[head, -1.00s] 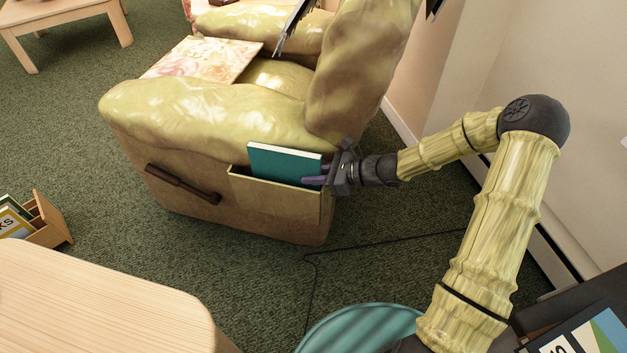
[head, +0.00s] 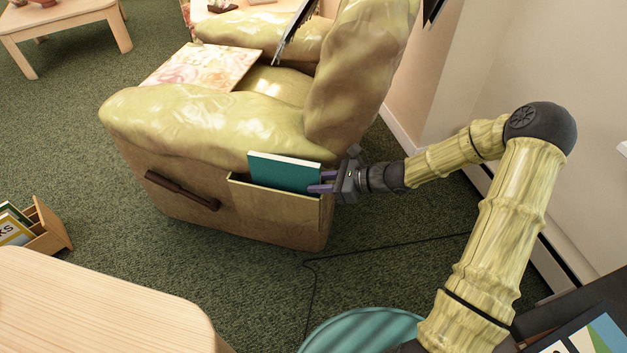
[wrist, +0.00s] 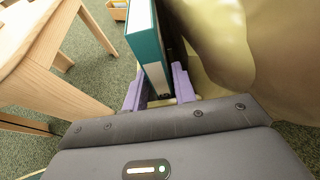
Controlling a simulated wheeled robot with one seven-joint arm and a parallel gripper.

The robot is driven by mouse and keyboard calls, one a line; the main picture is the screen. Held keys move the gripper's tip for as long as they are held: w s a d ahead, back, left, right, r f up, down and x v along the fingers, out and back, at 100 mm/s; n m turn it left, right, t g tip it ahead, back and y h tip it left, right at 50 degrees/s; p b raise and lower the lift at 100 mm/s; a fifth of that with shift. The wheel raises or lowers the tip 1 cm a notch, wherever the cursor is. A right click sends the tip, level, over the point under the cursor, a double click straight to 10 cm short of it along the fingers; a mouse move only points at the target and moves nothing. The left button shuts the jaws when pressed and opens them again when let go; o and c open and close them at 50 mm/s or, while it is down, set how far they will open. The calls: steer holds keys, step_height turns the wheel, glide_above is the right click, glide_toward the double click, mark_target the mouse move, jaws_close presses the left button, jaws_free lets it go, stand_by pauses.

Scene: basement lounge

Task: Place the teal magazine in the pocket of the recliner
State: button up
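The teal magazine (head: 285,174) stands upright in the pocket (head: 262,200) on the near side of the recliner (head: 205,130). Its upper part shows above the pocket's rim, and its lower part is hidden inside. My gripper (head: 320,182) is at the right end of the pocket, beside the magazine's right edge. In the wrist view its two purple fingers (wrist: 159,72) stand apart, with the end of the magazine (wrist: 146,40) ahead and between them. The gripper looks open; whether a finger touches the magazine I cannot tell.
A wooden table (head: 90,305) is at the front left, and a small wooden bin with books (head: 45,228) stands on the floor behind it. A teal round top (head: 362,330) is at the front. A wall (head: 540,65) rises on the right. A dark cord crosses the carpet.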

steer(key=p+v, duration=0.4)
steer(key=v, duration=0.6)
steer(key=shift+a, duration=0.1)
steer(key=s+r+n+g+h, duration=0.2)
steer(key=s+n+g+h, duration=0.2)
steer(key=s+n+h, duration=0.5)
steer(key=s+d+r+n+t+h, duration=0.3)
steer(key=s+r+n, duration=0.4)
steer(key=n, duration=0.5)
steer(key=shift+d+r+h, duration=0.5)
steer(key=shift+d+r, duration=0.3)
steer(key=shift+d, duration=0.05)
